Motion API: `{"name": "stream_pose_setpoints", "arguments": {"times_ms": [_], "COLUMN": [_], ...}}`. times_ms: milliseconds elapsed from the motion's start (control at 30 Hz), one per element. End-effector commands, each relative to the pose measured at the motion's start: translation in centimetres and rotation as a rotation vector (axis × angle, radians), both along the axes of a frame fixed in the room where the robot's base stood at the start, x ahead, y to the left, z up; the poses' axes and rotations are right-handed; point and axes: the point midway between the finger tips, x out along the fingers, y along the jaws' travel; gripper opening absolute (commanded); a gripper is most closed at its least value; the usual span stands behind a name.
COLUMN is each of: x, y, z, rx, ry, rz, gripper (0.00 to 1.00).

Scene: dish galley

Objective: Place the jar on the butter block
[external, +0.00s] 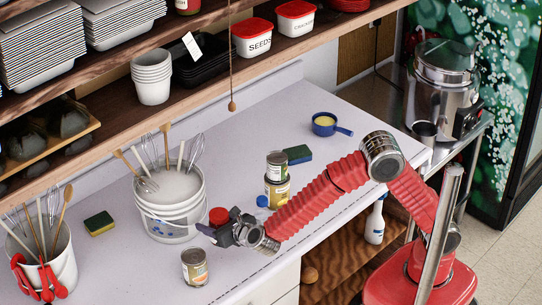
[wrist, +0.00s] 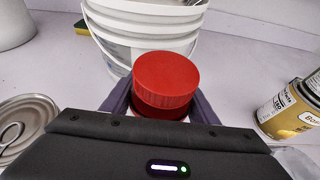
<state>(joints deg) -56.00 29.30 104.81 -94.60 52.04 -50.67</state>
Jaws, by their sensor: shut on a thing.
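The jar (external: 219,216) has a red lid and stands out at the left end of my arm in the external view. It also fills the middle of the wrist view (wrist: 167,80), where its red body shows below the lid. My gripper (external: 216,229) is shut on the jar, with a dark finger on each side of it in the wrist view. Whether the jar's base touches the counter is hidden.
A white bucket (external: 171,215) with utensils stands close behind the jar. A can (external: 195,267) stands in front, and stacked cans (external: 277,189) stand to the right. Sponges (external: 99,223) and a blue pan with yellow contents (external: 325,124) lie on the counter. The back counter has free room.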

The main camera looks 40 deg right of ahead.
Motion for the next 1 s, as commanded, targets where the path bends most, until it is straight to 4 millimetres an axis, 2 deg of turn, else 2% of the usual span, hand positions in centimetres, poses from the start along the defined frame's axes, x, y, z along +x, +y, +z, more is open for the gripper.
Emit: {"name": "stream_pose_setpoints", "arguments": {"times_ms": [300,833,867,1000], "x": [0.0,0.0,0.0,0.0], "y": [0.0,0.0,0.0,0.0], "z": [-3.9,-4.5,-4.6,-4.6], "rx": [-0.002,-0.001,-0.001,-0.001], "ry": [0.0,0.0,0.001,0.001], "rz": [0.0,0.0,0.0,0.0], "gripper": [0.18,0.18,0.56,0.66]}}
